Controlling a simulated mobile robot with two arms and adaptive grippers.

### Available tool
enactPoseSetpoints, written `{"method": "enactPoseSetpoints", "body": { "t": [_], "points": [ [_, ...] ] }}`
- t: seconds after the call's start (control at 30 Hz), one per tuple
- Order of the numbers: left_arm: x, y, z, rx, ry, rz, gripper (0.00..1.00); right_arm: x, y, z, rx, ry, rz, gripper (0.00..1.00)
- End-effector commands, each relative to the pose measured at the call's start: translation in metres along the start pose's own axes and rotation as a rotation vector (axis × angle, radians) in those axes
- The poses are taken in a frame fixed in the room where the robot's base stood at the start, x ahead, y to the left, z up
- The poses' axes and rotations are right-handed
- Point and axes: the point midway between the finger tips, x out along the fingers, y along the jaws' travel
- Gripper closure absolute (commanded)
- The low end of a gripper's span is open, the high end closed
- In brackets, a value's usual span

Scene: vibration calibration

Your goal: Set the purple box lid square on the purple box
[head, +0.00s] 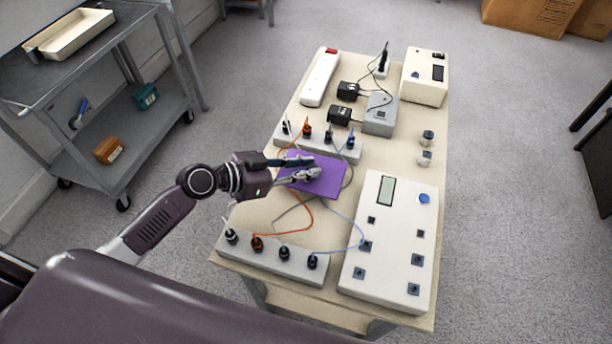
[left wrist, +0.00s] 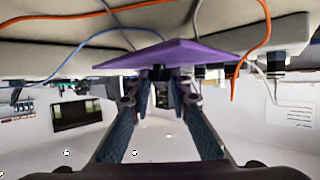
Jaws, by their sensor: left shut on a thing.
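A flat purple piece, the purple box lid (head: 322,181), is over the middle of the table, between the two grey terminal strips. My left gripper (head: 304,167) reaches over its left part. In the left wrist view the lid (left wrist: 180,55) is a thin tilted plate, and the fingers of my left gripper (left wrist: 162,78) are closed on a small dark part at it. I cannot make out a separate purple box; it may be hidden by the lid. My right gripper is not in view.
Orange, blue and grey cables run beside the lid on the table (head: 300,212). A front terminal strip (head: 275,258), a rear strip (head: 318,142), a large white instrument (head: 388,245) and black adapters (head: 340,114) stand around it. A grey cart (head: 100,110) is at left.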

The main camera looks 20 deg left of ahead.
Motion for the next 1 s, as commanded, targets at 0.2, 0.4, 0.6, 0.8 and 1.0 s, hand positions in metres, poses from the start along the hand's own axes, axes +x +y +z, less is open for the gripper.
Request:
{"method": "enactPoseSetpoints", "body": {
  "t": [0.2, 0.4, 0.6, 0.8, 1.0],
  "points": [
    [0.013, 0.0, 0.031, -0.005, -0.001, 0.0, 1.0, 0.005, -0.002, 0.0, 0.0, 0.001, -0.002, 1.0],
    [0.014, 0.0, 0.034, -0.002, 0.0, 0.0, 1.0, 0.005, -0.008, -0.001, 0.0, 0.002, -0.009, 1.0],
    [0.015, 0.0, 0.036, -0.001, -0.001, 0.0, 1.0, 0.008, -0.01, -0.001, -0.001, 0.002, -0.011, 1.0],
    [0.015, 0.0, 0.036, -0.002, -0.001, 0.0, 0.68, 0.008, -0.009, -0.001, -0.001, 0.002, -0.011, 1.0],
    [0.015, 0.0, 0.036, -0.002, -0.001, 0.001, 0.65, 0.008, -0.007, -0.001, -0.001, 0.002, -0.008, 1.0]
  ]
}}
